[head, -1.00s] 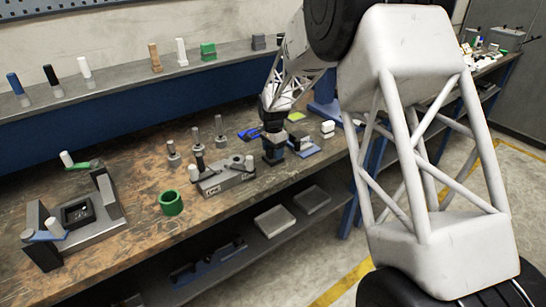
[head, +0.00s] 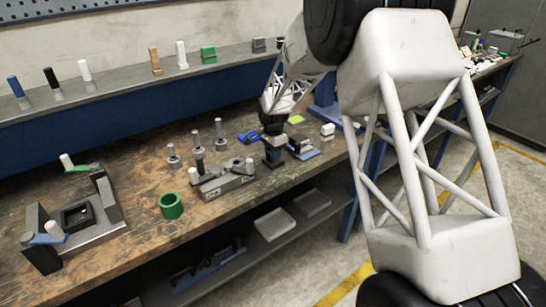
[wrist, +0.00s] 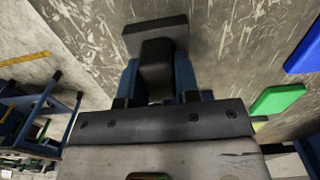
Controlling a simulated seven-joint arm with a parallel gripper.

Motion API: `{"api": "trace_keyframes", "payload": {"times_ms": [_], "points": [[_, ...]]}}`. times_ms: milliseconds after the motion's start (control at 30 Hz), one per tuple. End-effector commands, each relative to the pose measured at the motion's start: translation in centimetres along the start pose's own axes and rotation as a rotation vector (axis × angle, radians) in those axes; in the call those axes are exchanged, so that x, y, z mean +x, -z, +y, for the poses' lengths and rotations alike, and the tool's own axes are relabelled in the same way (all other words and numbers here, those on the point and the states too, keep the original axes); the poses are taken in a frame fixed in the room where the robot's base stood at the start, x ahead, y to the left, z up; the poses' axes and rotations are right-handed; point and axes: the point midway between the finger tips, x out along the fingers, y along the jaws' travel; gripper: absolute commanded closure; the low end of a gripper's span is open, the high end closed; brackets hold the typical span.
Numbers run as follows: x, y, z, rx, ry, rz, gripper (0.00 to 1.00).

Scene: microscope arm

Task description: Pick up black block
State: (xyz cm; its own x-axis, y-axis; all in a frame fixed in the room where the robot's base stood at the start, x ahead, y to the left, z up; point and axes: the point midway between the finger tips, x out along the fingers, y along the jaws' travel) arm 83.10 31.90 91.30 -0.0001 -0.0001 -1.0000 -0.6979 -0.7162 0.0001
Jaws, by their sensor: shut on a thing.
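My gripper (head: 274,158) is low over the right part of the bench in the head view, pointing down. In the wrist view its blue fingers (wrist: 157,88) are closed on either side of a black block (wrist: 157,62). A wider dark grey slab (wrist: 155,37) shows at the block's far end; I cannot tell whether it is part of the block. The lower part of the block is hidden by my gripper body. In the head view the held block cannot be told apart from the fingers.
A grey fixture (head: 222,184) with pegs stands to the left, beside a green ring (head: 171,206). The bench's front edge is close.

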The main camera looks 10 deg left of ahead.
Motion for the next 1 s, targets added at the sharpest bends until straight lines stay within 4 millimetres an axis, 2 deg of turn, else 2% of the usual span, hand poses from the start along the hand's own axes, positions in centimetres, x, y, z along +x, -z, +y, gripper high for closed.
{"api": "trace_keyframes", "payload": {"times_ms": [267,500,1000], "points": [[-1.1,0.0,-0.1,0.000,0.002,0.001,1.00],[-3.8,0.0,0.0,0.000,0.002,0.001,1.00],[-4.3,-2.9,6.3,0.000,0.002,0.001,1.00]]}}
